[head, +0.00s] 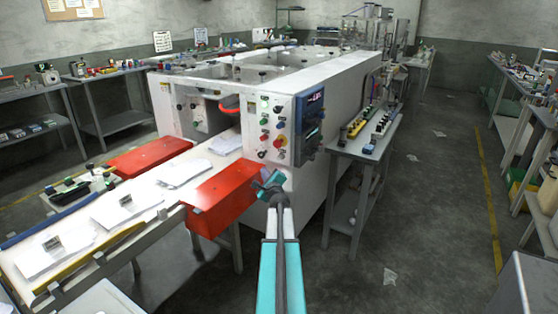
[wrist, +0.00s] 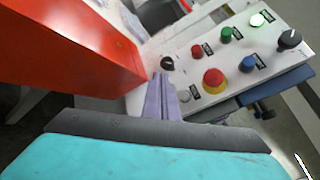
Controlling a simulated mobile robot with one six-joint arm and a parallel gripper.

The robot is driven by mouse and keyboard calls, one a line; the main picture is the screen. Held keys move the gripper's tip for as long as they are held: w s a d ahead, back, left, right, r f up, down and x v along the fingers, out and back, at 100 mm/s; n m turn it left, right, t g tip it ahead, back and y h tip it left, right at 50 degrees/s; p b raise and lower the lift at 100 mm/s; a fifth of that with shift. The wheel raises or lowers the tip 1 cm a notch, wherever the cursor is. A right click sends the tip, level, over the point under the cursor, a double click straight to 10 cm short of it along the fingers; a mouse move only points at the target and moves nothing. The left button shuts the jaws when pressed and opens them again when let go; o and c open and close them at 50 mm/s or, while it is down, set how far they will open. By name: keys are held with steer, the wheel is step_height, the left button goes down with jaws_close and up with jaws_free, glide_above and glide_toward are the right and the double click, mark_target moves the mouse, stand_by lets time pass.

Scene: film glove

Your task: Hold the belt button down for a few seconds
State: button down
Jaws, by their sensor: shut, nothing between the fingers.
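The control panel (head: 285,115) is on the white machine's front corner. In the wrist view it carries a lit pale green button (wrist: 257,19), a green button (wrist: 226,33), a red button (wrist: 197,52), a blue button (wrist: 247,64), a red mushroom button on yellow (wrist: 214,80) and a pale button (wrist: 183,96). Their labels are too small to read, so I cannot tell which is the belt button. My gripper (wrist: 163,80) is shut and empty, its tips close to the black selector and the pale button. I cannot tell whether it touches the panel. In the head view my gripper (head: 268,183) appears below the panel.
A red guard (head: 225,197) lies close left of my gripper over the conveyor (head: 135,205), which bears paper stacks. Black knobs sit at the panel's top right (wrist: 290,39) and left (wrist: 168,63). A side table (head: 365,150) stands right of the machine.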

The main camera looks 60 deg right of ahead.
mark_target(280, 157)
steer(key=d+p, duration=0.3)
steer(key=d, duration=0.5)
steer(key=shift+d, duration=0.3)
